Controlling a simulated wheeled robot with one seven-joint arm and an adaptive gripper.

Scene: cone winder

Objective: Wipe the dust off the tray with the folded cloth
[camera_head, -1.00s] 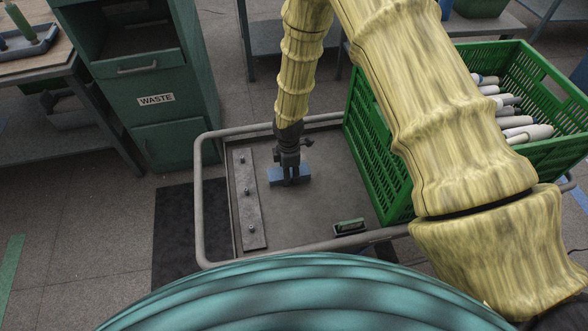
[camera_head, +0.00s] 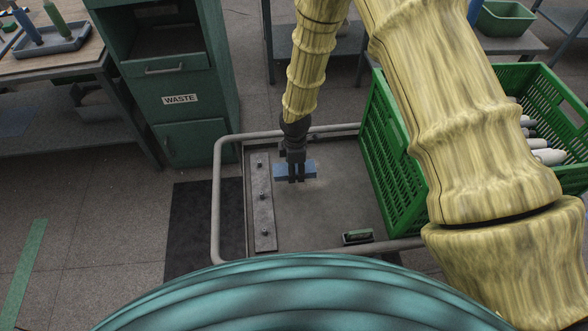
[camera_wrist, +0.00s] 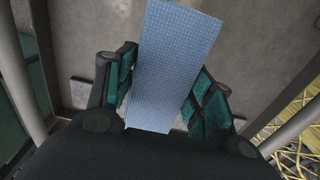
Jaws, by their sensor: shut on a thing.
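The folded cloth is a flat blue rectangle (camera_head: 309,169) at the far left part of the tray. It also shows large in the wrist view (camera_wrist: 172,62), between the two green-padded fingers. My gripper (camera_head: 296,178) points down and is shut on the cloth; in the wrist view its fingers (camera_wrist: 165,95) stand on either side of it. The grey tray (camera_head: 325,207) has a raised tubular rail around it. Whether the cloth touches the tray surface I cannot tell. Dust is hard to make out; the surface looks dull grey with faint lighter patches.
A strip with several pegs (camera_head: 263,204) lies along the tray's left side. A green crate (camera_head: 391,160) with several spindles stands at the right. A green waste cabinet (camera_head: 185,115) stands behind left.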

